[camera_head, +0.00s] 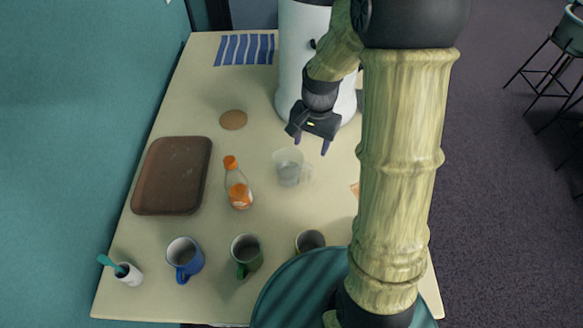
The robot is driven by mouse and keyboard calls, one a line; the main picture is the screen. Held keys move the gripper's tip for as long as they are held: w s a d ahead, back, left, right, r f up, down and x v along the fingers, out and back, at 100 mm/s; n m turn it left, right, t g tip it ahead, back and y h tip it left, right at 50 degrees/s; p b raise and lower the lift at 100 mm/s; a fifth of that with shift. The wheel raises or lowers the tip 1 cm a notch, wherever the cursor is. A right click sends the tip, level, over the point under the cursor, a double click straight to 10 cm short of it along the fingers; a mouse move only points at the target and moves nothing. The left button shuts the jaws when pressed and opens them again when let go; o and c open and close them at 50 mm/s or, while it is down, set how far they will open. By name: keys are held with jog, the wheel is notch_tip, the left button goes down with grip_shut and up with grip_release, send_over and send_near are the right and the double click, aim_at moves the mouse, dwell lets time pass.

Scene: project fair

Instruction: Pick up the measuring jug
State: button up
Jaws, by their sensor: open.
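The measuring jug (288,168) is clear and see-through and stands upright near the middle of the pale table, its handle toward the right. My gripper (310,146) is open and empty, pointing down just above and behind the jug, slightly to its right. The fingers appear apart from the jug; the exact height gap is hard to tell. My arm hides the right part of the table.
An orange-capped bottle (238,186) stands left of the jug. A brown tray (146,200) lies farther left. A blue mug (185,262), a green mug (247,259) and a dark mug (310,241) stand toward the front. A large white cylinder (293,70) stands behind.

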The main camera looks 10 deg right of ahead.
aim_at(308, 165)
jog(key=f, duration=0.4)
jog(key=f+p, duration=0.1)
jog(key=f, duration=0.2)
jog(key=shift+w+a+f, duration=0.15)
jog(key=shift+a+f, duration=0.05)
jog(key=shift+f, duration=0.15)
jog(key=shift+f+p, duration=1.05)
jog(key=shift+f, duration=1.55)
grip_shut()
